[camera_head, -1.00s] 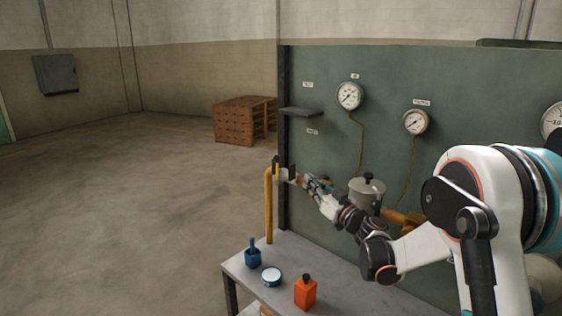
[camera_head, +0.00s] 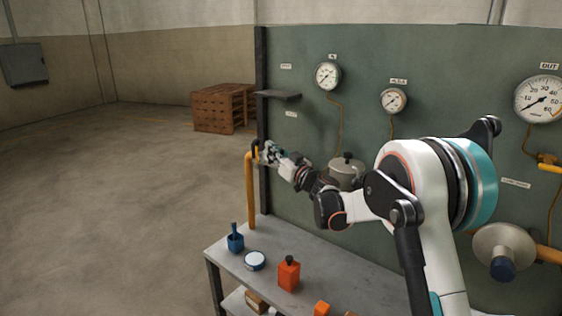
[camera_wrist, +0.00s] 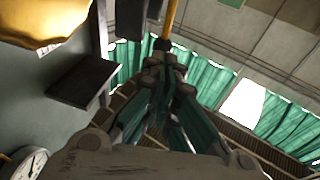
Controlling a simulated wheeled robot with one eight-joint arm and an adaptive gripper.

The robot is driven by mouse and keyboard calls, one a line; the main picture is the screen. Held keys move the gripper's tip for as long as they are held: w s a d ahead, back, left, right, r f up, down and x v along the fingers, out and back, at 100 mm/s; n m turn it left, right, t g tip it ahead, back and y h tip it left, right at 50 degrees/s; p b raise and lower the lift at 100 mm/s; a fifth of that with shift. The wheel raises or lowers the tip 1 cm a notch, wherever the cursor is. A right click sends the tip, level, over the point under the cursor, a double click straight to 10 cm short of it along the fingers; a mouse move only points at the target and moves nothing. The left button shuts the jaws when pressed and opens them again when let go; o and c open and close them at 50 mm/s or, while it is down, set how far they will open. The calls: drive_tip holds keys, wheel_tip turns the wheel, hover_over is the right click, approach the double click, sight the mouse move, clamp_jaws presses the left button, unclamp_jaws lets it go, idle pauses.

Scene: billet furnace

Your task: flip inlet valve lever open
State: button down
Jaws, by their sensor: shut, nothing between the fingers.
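The inlet valve lever appears to be the small yellow handle (camera_head: 256,153) at the top of the orange vertical pipe (camera_head: 250,195), by the panel's left edge. In the wrist view a narrow yellow bar (camera_wrist: 173,18) stands just beyond my fingertips and looks like this lever. My gripper (camera_head: 268,152) is at the valve, right beside the lever, and partly hides the valve body. In the wrist view my gripper (camera_wrist: 165,72) has its fingers together with nothing between them. Whether the fingertips touch the lever I cannot tell.
A dark shelf (camera_head: 278,95) sticks out of the green panel (camera_head: 440,60) above the gripper. Below, a grey bench (camera_head: 283,247) holds a blue pot (camera_head: 235,240), a round tin (camera_head: 254,260) and an orange bottle (camera_head: 288,275). Left of the pipe, the floor is open.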

sight(258, 140)
drive_tip(key=shift+b+x, duration=0.4)
drive_tip(key=shift+x, duration=1.5)
drive_tip(key=shift+a+r, duration=0.1)
drive_tip(key=shift+r, duration=0.05)
drive_tip(key=shift+w+a+r+p, duration=0.1)
drive_tip(key=shift+w+p, duration=0.05)
drive_tip(key=shift+p, duration=0.2)
drive_tip(key=shift+a, duration=0.1)
